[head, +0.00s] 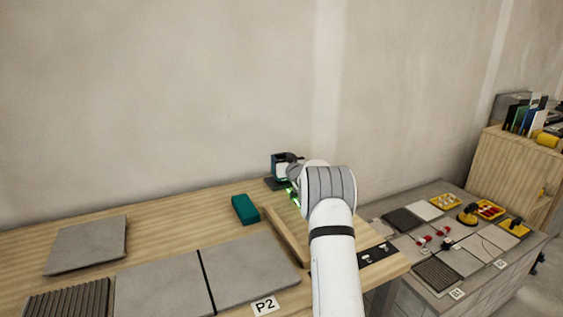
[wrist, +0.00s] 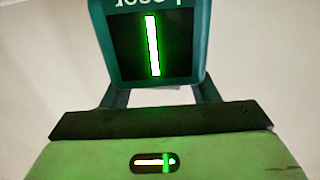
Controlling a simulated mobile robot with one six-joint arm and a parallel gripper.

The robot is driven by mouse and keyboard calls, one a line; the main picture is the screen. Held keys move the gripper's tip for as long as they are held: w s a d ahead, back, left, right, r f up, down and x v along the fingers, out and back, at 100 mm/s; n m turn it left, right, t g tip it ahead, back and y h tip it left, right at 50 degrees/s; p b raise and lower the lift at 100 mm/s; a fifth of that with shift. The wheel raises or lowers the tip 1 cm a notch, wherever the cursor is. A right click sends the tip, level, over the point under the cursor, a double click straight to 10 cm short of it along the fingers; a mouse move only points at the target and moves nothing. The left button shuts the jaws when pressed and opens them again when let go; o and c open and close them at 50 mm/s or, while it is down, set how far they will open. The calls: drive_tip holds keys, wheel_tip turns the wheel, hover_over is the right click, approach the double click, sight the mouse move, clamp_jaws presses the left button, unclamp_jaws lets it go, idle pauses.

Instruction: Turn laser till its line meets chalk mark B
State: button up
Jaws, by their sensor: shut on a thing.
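The laser (head: 279,169) is a small teal and black box standing at the back of the wooden bench, near the wall. My gripper (head: 291,159) is at its upper right side, shut on it; my arm hides most of the grip. In the wrist view the laser (wrist: 183,48) shows its dark front window with a bright upright green line (wrist: 152,46). Green light also falls beside its base in the head view. Chalk mark B cannot be made out in either view, nor can a laser line on the wall.
A wooden bar (head: 287,238) lies in front of the laser; a lit vial (wrist: 153,162) shows in the wrist view. A teal block (head: 245,209), grey tiles (head: 160,284) and a P2 label (head: 265,306) are on the bench. A lower table with tiles stands at right.

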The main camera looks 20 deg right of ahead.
drive_tip(key=o, duration=1)
drive_tip(key=s, duration=0.7)
drive_tip(key=shift+s+a, duration=0.25)
drive_tip(key=shift+s, duration=0.15)
